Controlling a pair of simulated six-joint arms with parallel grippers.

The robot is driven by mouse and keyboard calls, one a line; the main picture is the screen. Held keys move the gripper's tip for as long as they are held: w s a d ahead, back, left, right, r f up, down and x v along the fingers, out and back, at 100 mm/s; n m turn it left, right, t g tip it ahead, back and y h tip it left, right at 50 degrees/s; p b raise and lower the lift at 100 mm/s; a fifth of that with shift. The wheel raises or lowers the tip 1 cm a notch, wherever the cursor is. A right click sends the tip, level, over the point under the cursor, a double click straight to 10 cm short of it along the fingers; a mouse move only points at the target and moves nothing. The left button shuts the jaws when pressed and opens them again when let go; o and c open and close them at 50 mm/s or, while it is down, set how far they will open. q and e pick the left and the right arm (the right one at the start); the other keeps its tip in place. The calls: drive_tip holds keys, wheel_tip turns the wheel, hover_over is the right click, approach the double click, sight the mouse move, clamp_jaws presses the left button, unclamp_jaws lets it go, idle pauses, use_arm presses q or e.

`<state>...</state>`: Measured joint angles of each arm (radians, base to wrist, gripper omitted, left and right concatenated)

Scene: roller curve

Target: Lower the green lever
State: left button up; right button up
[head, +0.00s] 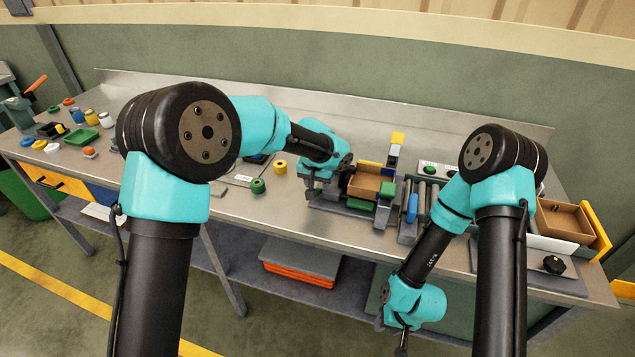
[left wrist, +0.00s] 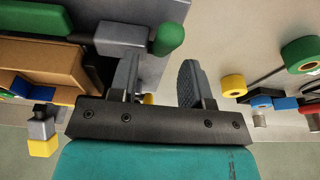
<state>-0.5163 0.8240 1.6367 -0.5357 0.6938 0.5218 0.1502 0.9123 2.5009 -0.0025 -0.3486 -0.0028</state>
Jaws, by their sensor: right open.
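A green rounded knob (left wrist: 169,38) on a short dark rod juts from a grey block (left wrist: 122,38) in the left wrist view; it looks like the green lever's handle. I cannot make it out in the head view, where my left gripper (head: 314,188) covers that spot. My left gripper also shows in the left wrist view (left wrist: 160,82), with its fingers spread and nothing between them. The knob lies just beyond the fingertips, in line with the gap; I see no contact. My right gripper (head: 402,345) hangs low in front of the bench, apart from everything, its jaws hardly visible.
A brown box (head: 368,184) sits in the fixture beside my left gripper, with green blocks (head: 387,190) near it and a yellow-topped post (head: 397,138) behind. Rollers (head: 425,195) lie to the right. Green (head: 258,186) and yellow rolls (head: 280,166) stand to the left.

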use_arm(q)
drive_tip(key=shift+r, duration=0.1)
drive_tip(key=v, duration=1.7)
drive_tip(key=shift+s+r, duration=0.1)
